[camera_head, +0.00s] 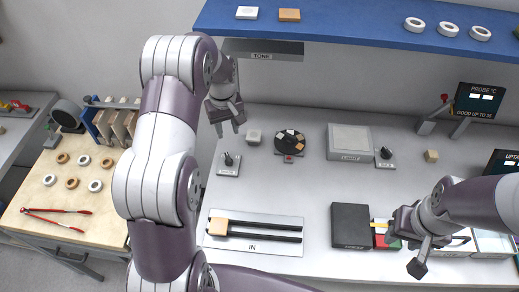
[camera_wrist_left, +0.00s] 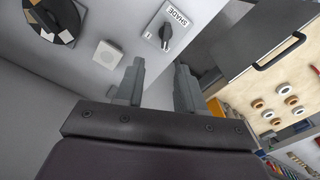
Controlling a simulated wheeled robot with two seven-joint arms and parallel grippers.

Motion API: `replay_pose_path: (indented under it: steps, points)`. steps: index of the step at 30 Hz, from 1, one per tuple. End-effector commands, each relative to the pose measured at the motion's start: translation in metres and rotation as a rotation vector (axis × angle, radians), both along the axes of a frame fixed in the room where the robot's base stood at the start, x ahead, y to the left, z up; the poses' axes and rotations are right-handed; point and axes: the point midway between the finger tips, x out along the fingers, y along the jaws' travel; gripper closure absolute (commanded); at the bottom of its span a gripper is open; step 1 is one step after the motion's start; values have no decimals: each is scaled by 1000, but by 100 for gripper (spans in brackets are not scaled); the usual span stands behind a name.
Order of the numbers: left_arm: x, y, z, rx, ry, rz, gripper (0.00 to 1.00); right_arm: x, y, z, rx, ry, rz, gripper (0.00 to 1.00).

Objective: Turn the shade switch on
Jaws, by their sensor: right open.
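The shade switch is a dark rotary knob (camera_head: 229,159) on a small pale plate on the bench. In the left wrist view the knob (camera_wrist_left: 166,33) shows beside the printed word SHADE. I cannot tell which setting it points to. My left gripper (camera_head: 229,126) is open and empty, above the bench and just behind the knob in the head view. In the left wrist view its two fingers (camera_wrist_left: 159,68) are apart, with the knob beyond their tips and not touched. My right gripper (camera_head: 400,253) is open, low at the bench's right front.
Near the switch are a small pale block (camera_head: 254,137) and a dark disc (camera_head: 289,142) with several samples. A blue shelf (camera_head: 350,25) overhangs the back. The IN slotted plate (camera_head: 255,246) lies in front. A wooden table (camera_head: 45,215) stands at left.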

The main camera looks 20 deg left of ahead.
Motion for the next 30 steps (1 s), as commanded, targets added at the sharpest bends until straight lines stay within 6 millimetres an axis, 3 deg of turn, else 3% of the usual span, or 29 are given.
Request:
replay_pose_path:
  steps: [5,13,18,24,30]
  points:
    - [-5,-1,-13,-6,24,48,62,0,0,5,0,0,0,57]
    - [-6,-2,-81,-6,24,44,62,0,0,25,0,0,0,57]
    - [-5,-1,-111,-5,18,44,62,0,0,31,0,0,0,57]
    - [-5,-1,-126,-4,18,43,62,0,0,33,0,0,0,57]
    - [-5,-1,-127,-4,16,43,62,0,0,32,0,0,0,57]
